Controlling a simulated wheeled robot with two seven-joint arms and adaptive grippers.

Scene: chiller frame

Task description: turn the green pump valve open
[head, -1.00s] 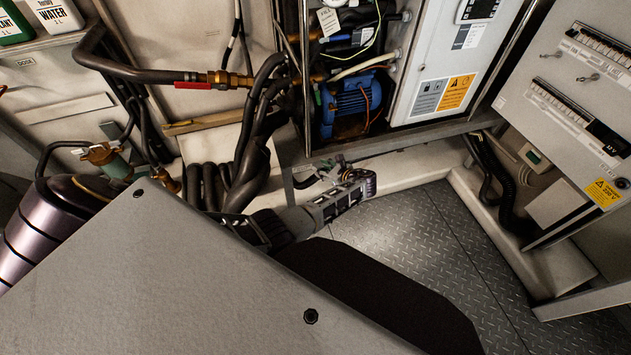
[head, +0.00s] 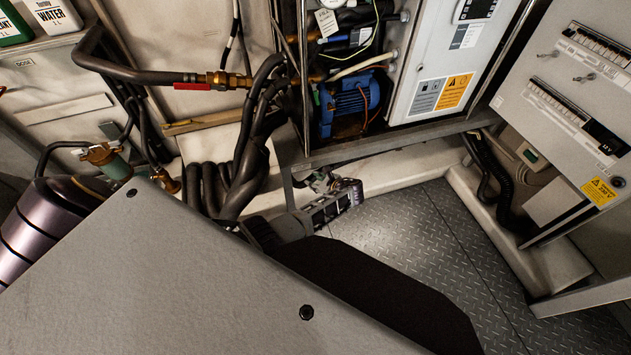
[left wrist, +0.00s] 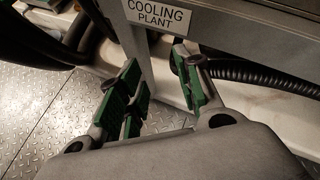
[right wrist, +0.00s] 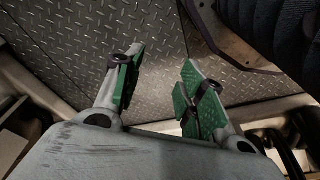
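I cannot make out a green pump valve for certain in any view. The blue pump (head: 350,100) sits inside the open metal frame in the head view. My left gripper (head: 322,180) is small and partly hidden by my arm, low beside the frame's lower edge, below the pump. In the left wrist view my left gripper (left wrist: 158,75) is open and empty, its green-padded fingers apart in front of a frame post under the "COOLING PLANT" label (left wrist: 157,14). In the right wrist view my right gripper (right wrist: 162,72) is open and empty above the floor.
A red-handled valve (head: 192,86) sits on a brass-ended pipe at the left of the frame. Dark hoses (head: 250,150) crowd the frame's left side. An electrical cabinet (head: 560,110) stands at right. The tread-plate floor (head: 430,240) is clear between.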

